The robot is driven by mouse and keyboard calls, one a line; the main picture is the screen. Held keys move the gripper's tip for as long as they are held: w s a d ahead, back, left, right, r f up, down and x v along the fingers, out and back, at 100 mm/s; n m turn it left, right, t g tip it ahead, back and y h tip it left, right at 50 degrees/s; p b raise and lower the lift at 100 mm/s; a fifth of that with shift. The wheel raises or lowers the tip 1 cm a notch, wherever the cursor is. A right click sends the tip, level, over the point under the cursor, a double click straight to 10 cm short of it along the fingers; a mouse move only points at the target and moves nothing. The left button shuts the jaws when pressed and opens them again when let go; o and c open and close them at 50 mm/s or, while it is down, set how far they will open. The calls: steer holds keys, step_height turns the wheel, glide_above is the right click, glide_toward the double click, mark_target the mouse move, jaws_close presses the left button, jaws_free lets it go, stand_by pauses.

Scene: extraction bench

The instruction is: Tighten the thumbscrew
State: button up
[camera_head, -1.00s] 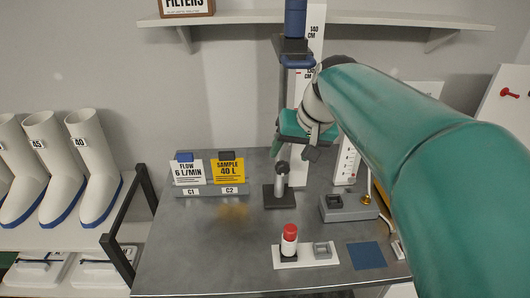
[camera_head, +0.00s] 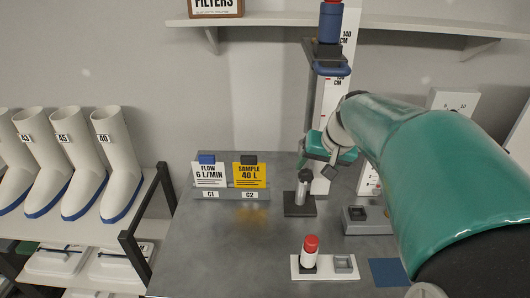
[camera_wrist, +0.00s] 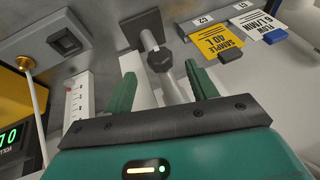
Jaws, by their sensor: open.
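A short silver post with a dark knob (camera_head: 304,174) stands upright on a dark square base (camera_head: 300,210) on the bench; I take the knob to be the thumbscrew. In the wrist view the dark faceted knob (camera_wrist: 160,59) shows between and beyond the fingers, with the base (camera_wrist: 140,22) above it in the picture. My gripper (camera_head: 322,160) is open, just above and to the right of the post in the head view. In the wrist view its two green fingers (camera_wrist: 160,70) are spread apart and hold nothing. Whether they touch the post cannot be told.
A tall scale column with a blue carriage (camera_head: 328,58) rises behind the post. Left stands a card holder (camera_head: 231,194) with two cards. In front are a white plate (camera_head: 325,275) with a red-capped vial (camera_head: 310,248), a grey block (camera_head: 365,224) and a blue mat (camera_head: 387,272).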

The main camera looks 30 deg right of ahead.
mark_target(309, 174)
steer(key=x, duration=0.5)
steer(key=shift+w+f, duration=0.1)
steer(key=shift+f, duration=0.1)
steer(key=c, duration=1)
